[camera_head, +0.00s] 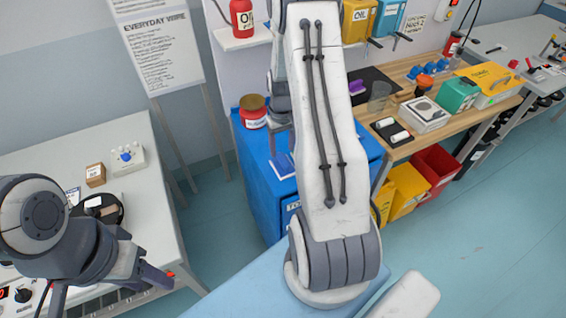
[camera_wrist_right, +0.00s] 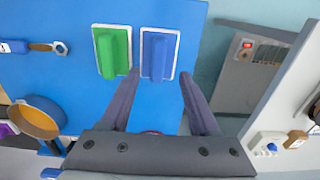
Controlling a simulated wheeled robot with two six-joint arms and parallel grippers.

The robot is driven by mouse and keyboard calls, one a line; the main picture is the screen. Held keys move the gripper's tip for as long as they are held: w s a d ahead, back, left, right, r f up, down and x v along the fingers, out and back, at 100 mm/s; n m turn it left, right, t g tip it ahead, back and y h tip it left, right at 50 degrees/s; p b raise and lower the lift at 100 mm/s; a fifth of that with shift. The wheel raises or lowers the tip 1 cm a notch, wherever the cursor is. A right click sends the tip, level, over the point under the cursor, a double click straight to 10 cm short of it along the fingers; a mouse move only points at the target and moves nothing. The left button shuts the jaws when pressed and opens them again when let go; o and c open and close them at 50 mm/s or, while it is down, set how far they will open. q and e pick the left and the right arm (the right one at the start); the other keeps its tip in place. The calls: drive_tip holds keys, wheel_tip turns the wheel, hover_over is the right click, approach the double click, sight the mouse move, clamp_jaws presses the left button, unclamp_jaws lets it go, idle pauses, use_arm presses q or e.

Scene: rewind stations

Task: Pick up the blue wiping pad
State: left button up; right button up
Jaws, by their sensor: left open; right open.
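The blue wiping pad (camera_wrist_right: 158,56) lies in a white-rimmed holder on the blue cabinet top (camera_wrist_right: 70,20), seen in the right wrist view. A green pad (camera_wrist_right: 112,54) lies in a similar holder beside it. My right gripper (camera_wrist_right: 158,76) is open and empty in that view, its two fingertips on either side of the blue pad's lower end; I cannot tell its height above the pad. My left gripper (camera_head: 110,288) is open over the left table's front.
The left table (camera_head: 150,190) holds a small brown box (camera_head: 95,174). A wooden workbench (camera_head: 430,70) with several items stands right.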

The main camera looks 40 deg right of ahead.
sight(283, 159)
wheel_tip(283, 159, down, 5)
drive_tip(key=p, duration=0.2)
drive_tip(key=shift+s+d+p, duration=0.1)
drive_tip(key=shift+p, duration=0.25)
drive_tip(key=shift+f, duration=0.35)
drive_tip(key=shift+c, duration=0.3)
clamp_jaws()
